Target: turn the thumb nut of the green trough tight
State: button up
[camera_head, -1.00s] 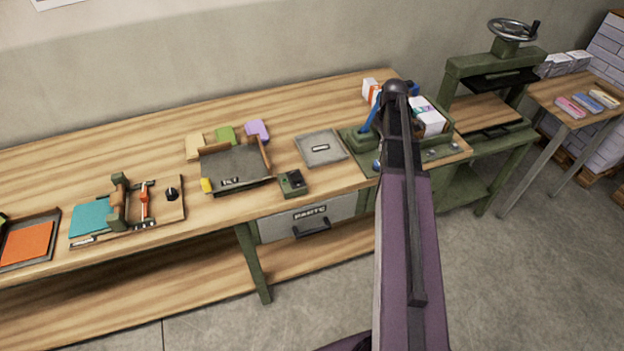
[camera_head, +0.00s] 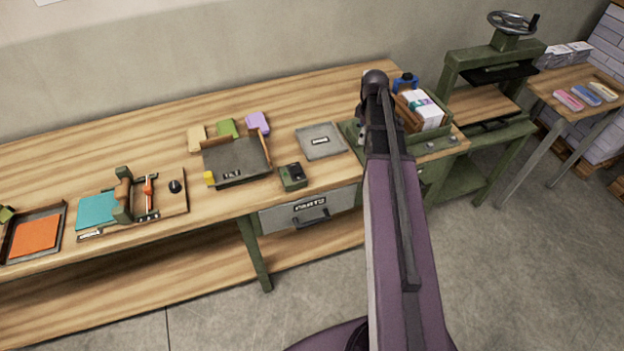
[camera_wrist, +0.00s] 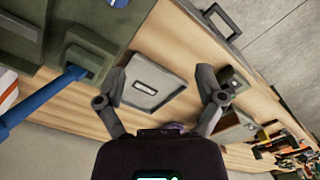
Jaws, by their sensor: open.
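The green trough (camera_head: 442,149) stands at the right end of the bench, with paper blocks in it; my arm covers its left part. Small round metal parts show along its front edge, but I cannot tell which is the thumb nut.
A blue lever (camera_wrist: 42,100) sticks out from the green body in the wrist view. A grey square plate (camera_head: 321,141) and a small green box (camera_head: 292,176) lie left of my arm. A green press (camera_head: 492,75) stands to the right.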

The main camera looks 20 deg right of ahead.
jog(key=s+a+f+m+b, duration=0.1)
jog(key=s+a+m, duration=0.2)
jog(key=a, duration=0.7)
jog(key=s+a+f+m+b, duration=0.2)
jog(key=s+a+m, duration=0.2)
jog(key=a, duration=0.7)
jog(key=shift+s+f, duration=0.2)
jog(key=shift+s, duration=1.1)
jog(key=shift+a, duration=0.1)
jog(key=shift+s+a+f+m+b, duration=0.25)
jog(key=shift+s+a+m+b, duration=0.15)
jog(key=shift+s+a+m, duration=0.5)
jog(key=shift+s+a, duration=0.1)
jog(key=shift+a, duration=0.2)
